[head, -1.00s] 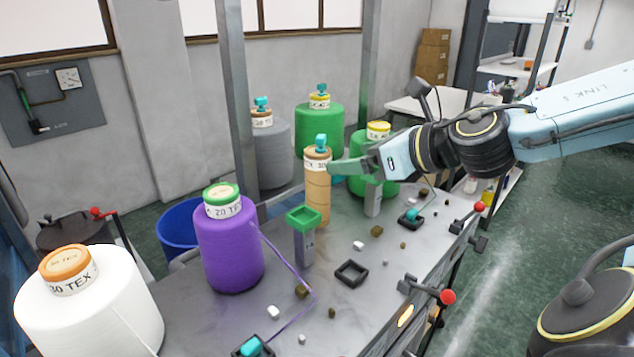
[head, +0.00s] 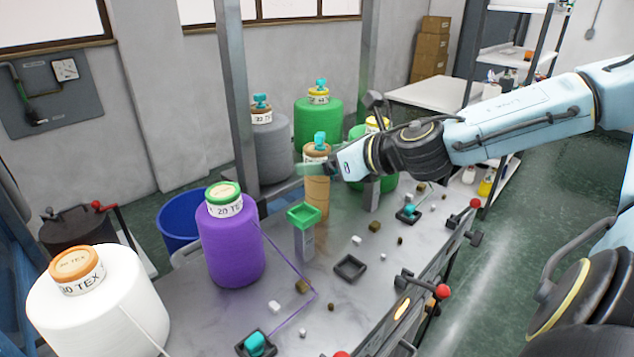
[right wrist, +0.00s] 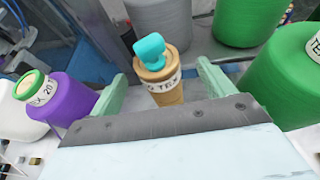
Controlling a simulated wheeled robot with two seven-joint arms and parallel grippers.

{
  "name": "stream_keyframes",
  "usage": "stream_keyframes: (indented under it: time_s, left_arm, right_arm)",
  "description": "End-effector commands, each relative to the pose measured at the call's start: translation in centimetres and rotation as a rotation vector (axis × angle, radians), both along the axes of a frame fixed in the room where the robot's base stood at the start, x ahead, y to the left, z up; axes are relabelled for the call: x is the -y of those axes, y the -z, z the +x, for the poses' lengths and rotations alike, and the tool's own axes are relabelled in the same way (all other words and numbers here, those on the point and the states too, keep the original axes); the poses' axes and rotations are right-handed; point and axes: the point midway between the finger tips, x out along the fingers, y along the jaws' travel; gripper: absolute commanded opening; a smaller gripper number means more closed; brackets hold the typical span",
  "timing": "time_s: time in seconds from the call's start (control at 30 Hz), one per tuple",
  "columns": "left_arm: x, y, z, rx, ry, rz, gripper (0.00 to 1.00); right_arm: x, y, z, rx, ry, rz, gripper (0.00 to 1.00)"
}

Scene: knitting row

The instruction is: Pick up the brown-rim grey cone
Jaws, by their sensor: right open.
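The brown-rim grey cone (head: 268,150) stands upright at the back of the metal table, with a labelled top and a small teal piece on it. A grey cone body (right wrist: 160,20) shows at the top of the right wrist view, its rim cut off. My right gripper (head: 318,168) is open, to the right of the grey cone and level with the upper part of the tan cone (head: 316,190). In the right wrist view, the teal-topped tan cone shows between the spread pale green fingers (right wrist: 160,80), and the grey cone lies beyond it. My left gripper is not in view.
Green cones (head: 318,125) stand behind and right of the tan cone. A purple cone (head: 232,245) and a white cone (head: 100,305) stand nearer on the left. A green-topped post (head: 304,230) stands before the tan cone. A metal upright (head: 238,95) rises left of the grey cone.

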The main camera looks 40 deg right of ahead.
Motion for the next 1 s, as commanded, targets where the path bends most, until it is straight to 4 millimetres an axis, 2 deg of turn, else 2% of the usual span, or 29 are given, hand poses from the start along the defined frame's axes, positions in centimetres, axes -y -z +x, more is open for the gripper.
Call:
stream_keyframes:
  time_s: [0.27,0.7,1.0]
  left_arm:
    - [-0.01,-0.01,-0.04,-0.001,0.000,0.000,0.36]
    - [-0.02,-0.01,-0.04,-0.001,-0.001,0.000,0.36]
    - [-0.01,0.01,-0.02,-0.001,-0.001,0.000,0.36]
  right_arm:
    - [0.01,0.02,0.09,0.001,0.000,0.000,0.80]
    - [-0.01,0.02,0.07,0.000,0.000,0.001,0.23]
    - [0.01,-0.22,0.08,0.001,0.000,0.000,0.23]
